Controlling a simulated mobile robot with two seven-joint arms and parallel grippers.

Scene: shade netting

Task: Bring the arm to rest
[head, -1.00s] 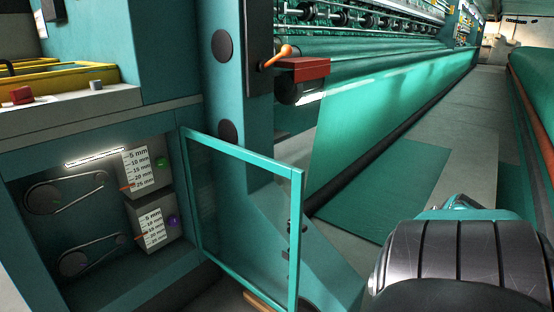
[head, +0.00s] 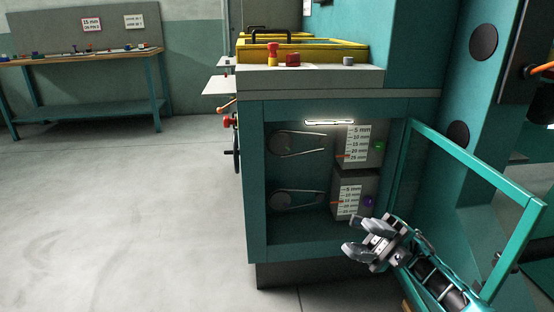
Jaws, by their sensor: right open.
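My right gripper (head: 364,240) is open and empty at the lower right in the head view. It is in front of the lower right corner of the open machine cabinet (head: 257,185), and its arm comes in from the bottom right. I cannot tell whether it touches anything. The glass door (head: 467,155) of the cabinet stands swung open to the right, behind and beside my right arm. My left gripper is not in view.
Inside the cabinet are an upper scale (head: 355,143) with a green knob (head: 379,146) and a lower scale (head: 349,199) with a purple knob (head: 369,202). A workbench (head: 80,56) stands far left. The grey floor (head: 120,215) on the left is clear.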

